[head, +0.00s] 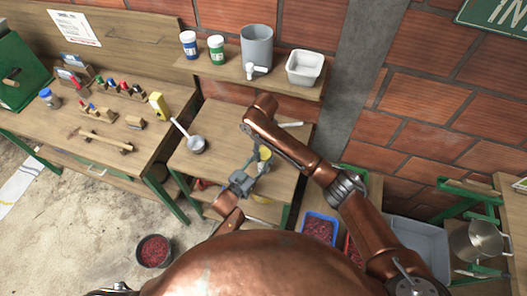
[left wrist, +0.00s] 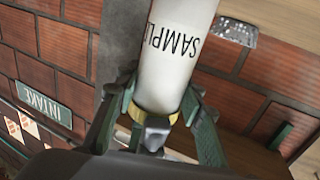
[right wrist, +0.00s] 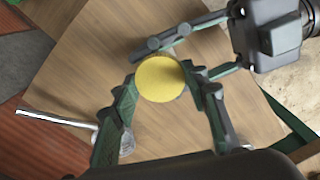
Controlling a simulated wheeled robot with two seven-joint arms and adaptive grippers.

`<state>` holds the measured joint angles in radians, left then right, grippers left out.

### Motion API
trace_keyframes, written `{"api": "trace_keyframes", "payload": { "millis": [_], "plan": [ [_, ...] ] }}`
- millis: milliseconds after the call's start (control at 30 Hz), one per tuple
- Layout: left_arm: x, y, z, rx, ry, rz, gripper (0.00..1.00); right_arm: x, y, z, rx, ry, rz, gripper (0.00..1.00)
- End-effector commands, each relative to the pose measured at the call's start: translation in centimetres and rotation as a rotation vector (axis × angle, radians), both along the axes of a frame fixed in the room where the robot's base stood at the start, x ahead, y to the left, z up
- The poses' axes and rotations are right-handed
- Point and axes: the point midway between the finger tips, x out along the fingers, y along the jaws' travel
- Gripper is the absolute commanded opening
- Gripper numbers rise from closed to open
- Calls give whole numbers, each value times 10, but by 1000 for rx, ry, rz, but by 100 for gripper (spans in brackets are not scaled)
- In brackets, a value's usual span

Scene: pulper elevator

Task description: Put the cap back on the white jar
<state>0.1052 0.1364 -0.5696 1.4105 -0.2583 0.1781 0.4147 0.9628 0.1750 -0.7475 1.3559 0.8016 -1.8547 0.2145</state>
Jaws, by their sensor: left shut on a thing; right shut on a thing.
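The white jar (left wrist: 172,50), with SAMPLE lettered on it, shows in the left wrist view. It stands between the fingers of my left gripper (left wrist: 163,92), which is shut on it. A strip of yellow (left wrist: 136,112) shows at the jar's lower end in that view, partly hidden. The round yellow cap (right wrist: 160,78) is between the fingertips of my right gripper (right wrist: 163,84), which is shut on it; the left gripper's fingers lie close beside. Yellow also shows in the head view (head: 265,153). The cap hides the jar in the right wrist view; I cannot tell whether it is seated.
The wooden table (head: 228,165) lies below, with a ladle (head: 194,143) on its left part. A shelf (head: 290,84) behind holds a blue-labelled jar (head: 189,45), a green-labelled jar (head: 216,49), a grey dispenser (head: 257,46) and a white tub (head: 305,68).

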Motion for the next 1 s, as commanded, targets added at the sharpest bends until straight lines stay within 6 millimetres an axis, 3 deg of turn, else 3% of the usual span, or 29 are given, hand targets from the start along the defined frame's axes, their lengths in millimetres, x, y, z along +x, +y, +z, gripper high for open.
{"api": "trace_keyframes", "payload": {
  "millis": [133, 167, 400, 767, 1000],
  "plan": [
    [0, 0, 0, 1, 1, 0, 0, -1, 1, 0, 1, 1, -4, 12],
    [0, 0, 0, 1, 0, 0, 0, -1, 1, 0, 2, 1, -4, 42],
    [0, -1, 0, 1, 1, -1, 0, 0, 1, 0, 1, 0, -2, 58],
    [0, -1, 0, 1, 1, -1, 0, 0, 1, 5, 1, -1, -2, 59],
    [0, -1, 0, 1, 1, -1, 0, 1, 1, 33, 2, -4, -1, 59]
  ]
}}
